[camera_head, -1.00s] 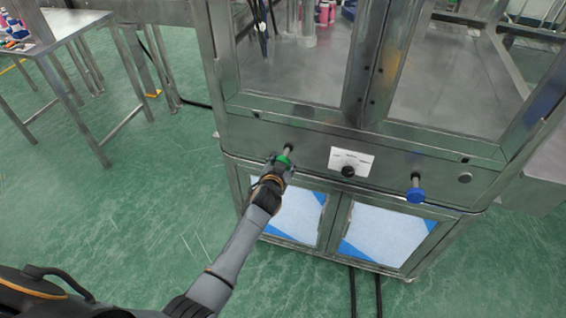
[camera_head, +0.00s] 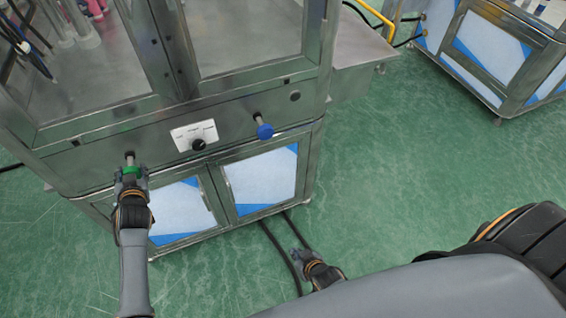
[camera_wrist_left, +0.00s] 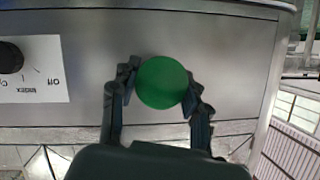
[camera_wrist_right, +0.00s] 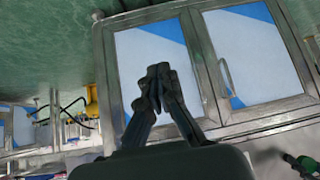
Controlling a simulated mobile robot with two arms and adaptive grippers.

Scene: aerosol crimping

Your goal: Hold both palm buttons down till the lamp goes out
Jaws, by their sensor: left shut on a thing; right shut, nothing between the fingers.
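The green palm button (camera_head: 130,169) sticks out on a stem at the left of the machine's front panel. My left gripper (camera_head: 131,178) is at it, and in the left wrist view the fingers close around the sides of the round green button (camera_wrist_left: 161,82). The blue palm button (camera_head: 264,131) sticks out further right on the same panel, with nothing touching it. My right gripper (camera_head: 300,252) is shut and empty, low in front of the cabinet doors and below the blue button. Its closed fingertips (camera_wrist_right: 158,75) show in the right wrist view. I cannot make out a lit lamp.
A black selector knob (camera_head: 198,144) on a white label sits between the buttons. Cabinet doors (camera_head: 262,180) lie below the panel. Another cabinet (camera_head: 490,50) stands at the back right, with open floor between.

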